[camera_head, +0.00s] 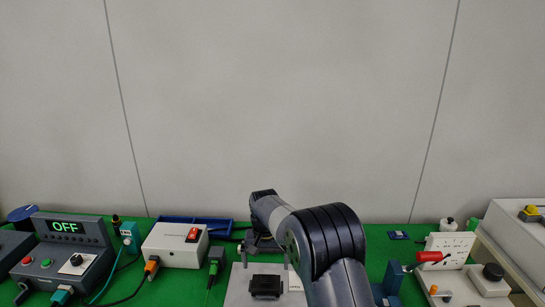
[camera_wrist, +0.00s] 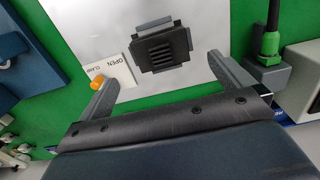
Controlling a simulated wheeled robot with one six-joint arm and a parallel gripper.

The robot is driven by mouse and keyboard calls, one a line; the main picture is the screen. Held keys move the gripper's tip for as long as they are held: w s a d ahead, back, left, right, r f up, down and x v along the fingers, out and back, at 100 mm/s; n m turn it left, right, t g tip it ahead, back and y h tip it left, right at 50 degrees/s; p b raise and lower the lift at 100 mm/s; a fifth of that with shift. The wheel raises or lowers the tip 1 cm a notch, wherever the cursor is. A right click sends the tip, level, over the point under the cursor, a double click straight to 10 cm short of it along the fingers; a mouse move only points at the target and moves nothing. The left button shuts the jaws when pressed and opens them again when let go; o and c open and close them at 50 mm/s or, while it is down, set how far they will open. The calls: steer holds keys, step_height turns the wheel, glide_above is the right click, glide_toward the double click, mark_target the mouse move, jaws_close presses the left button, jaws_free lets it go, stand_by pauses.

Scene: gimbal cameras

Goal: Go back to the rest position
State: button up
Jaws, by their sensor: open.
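My gripper (camera_wrist: 165,85) shows in the wrist view with its two grey fingers wide apart and nothing between them. Beyond the fingers, a black ribbed block (camera_wrist: 160,48) sits on a light grey plate (camera_wrist: 205,22). A white label reading OPEN and CLAMP (camera_wrist: 113,70) lies beside the block. In the head view, the black block (camera_head: 266,285) is at the bottom centre on the same plate (camera_head: 238,285). My arm reaches over the bench from the bottom right of centre and hides part of it; the gripper's fingertips cannot be made out there.
On the green bench (camera_head: 372,245), a grey console with an OFF display (camera_head: 66,228) stands left, next to a white box with a red switch (camera_head: 178,245). A white socket panel with a red handle (camera_head: 450,245) stands right. Cables lie at left. A bare grey wall (camera_head: 280,100) rises behind.

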mark_target(266, 279)
step_height(266, 279, down, 7)
steer(key=shift+p, duration=0.5)
steer(key=shift+r+p, duration=0.3)
steer(key=shift+r, duration=0.3)
